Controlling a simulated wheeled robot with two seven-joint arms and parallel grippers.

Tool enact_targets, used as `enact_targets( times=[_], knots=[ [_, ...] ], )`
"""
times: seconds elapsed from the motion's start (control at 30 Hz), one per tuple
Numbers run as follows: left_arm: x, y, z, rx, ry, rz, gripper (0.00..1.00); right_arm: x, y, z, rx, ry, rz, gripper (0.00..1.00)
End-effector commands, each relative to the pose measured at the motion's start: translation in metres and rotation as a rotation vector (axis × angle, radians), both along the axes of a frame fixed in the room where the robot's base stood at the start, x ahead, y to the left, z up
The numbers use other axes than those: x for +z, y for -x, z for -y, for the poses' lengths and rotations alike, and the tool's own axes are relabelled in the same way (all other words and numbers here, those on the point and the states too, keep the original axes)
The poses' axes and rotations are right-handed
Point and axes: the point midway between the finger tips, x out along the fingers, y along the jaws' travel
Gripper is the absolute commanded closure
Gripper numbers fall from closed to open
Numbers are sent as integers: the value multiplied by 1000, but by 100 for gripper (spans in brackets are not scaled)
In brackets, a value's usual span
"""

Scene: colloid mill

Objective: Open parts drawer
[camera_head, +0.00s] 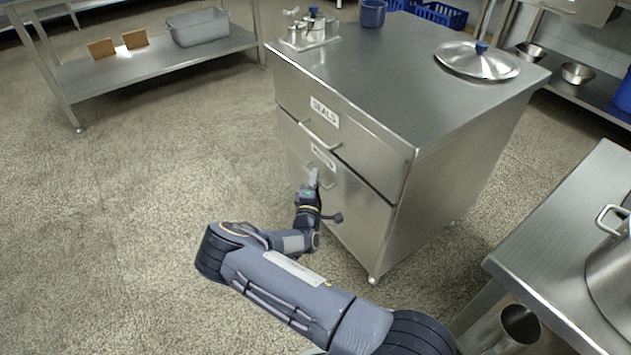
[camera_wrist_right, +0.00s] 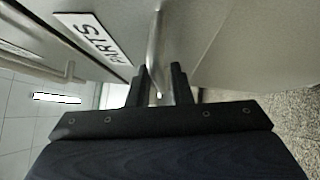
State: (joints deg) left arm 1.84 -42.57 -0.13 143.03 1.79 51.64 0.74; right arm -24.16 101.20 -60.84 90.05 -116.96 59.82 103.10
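The parts drawer (camera_head: 352,208) is the lower, taller drawer of a steel cabinet and looks shut and flush. Its PARTS label (camera_wrist_right: 95,38) shows in the right wrist view, above the bar handle. My right gripper (camera_head: 313,182) is at this handle in the head view. In the right wrist view, the drawer handle (camera_wrist_right: 155,50) runs between the two fingers of the right gripper (camera_wrist_right: 160,88). The fingers are apart, with a gap on the right of the bar; the left finger is close to it, and contact is unclear. My left gripper is out of view.
The SEALS drawer (camera_head: 345,140) above is shut. A steel table (camera_head: 565,240) stands at right. Floor left of the cabinet is clear.

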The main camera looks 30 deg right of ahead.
Motion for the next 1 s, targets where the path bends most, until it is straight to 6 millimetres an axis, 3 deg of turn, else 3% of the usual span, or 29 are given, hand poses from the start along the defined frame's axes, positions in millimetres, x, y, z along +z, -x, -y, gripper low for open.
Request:
enact_targets(
  times=[0.3, 0.47, 0.83, 1.0],
  knots=[
    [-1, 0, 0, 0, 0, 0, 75, 1, -3, 3, -1, -1, -2, 81],
    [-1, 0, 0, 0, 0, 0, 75, 1, -2, 3, -1, 0, -1, 100],
    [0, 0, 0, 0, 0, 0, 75, 1, -2, 1, -1, -1, -1, 100],
    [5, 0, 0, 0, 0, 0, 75, 2, -1, -12, -1, -1, 0, 100]
  ],
)
